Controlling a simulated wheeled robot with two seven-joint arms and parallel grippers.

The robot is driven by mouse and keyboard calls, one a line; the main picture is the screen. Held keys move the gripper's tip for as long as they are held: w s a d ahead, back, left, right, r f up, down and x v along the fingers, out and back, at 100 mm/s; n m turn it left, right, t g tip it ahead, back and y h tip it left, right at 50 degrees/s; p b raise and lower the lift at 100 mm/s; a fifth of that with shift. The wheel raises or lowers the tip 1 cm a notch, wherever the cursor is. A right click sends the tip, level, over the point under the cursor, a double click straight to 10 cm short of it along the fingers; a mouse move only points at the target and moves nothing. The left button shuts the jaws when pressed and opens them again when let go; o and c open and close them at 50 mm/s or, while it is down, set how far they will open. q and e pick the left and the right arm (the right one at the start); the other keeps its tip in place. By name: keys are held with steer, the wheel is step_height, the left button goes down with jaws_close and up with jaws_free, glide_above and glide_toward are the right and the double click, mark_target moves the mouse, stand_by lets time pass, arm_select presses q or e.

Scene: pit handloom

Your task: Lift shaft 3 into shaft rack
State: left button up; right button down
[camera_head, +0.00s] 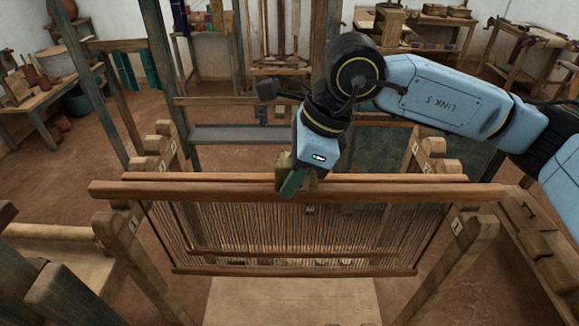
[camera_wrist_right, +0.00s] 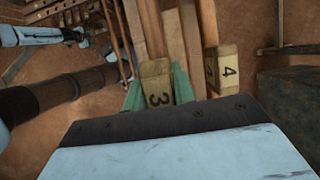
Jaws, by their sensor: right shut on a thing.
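My right gripper (camera_head: 293,182) comes down from above at the middle of the long wooden shaft bars. In the right wrist view its green fingers are closed on the sides of a pale block marked 3 (camera_wrist_right: 157,88), the tag of shaft 3. Beside it is a block marked 4 (camera_wrist_right: 228,68), apart from the fingers. In the head view the front shaft (camera_head: 400,190) hangs level with many thin cords; a second bar lies close behind it. The gripper hides part of these bars. My left gripper cannot be made out.
The rack's left post (camera_head: 132,224) and right post (camera_head: 457,226) are marked 1 and carry slots for the shaft ends. A wooden bench (camera_head: 533,225) stands at the right. The loom frame (camera_head: 165,70) rises behind. A pale board (camera_head: 292,302) lies below the shafts.

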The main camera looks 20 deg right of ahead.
mark_target(292, 198)
steer(key=shift+s+f, duration=0.1)
steer(key=shift+f, duration=0.35)
steer(key=shift+f+b, duration=0.45)
steer(key=shift+f, duration=0.15)
steer(key=shift+f+b, duration=0.65)
steer(key=shift+f, duration=0.85)
steer(key=c, duration=1.1)
jaws_free()
steer(key=shift+o, duration=0.2)
steer(key=b+v, duration=0.2)
steer(key=v, duration=1.1)
steer(key=shift+d+r, duration=0.1)
steer(key=shift+d, duration=0.05)
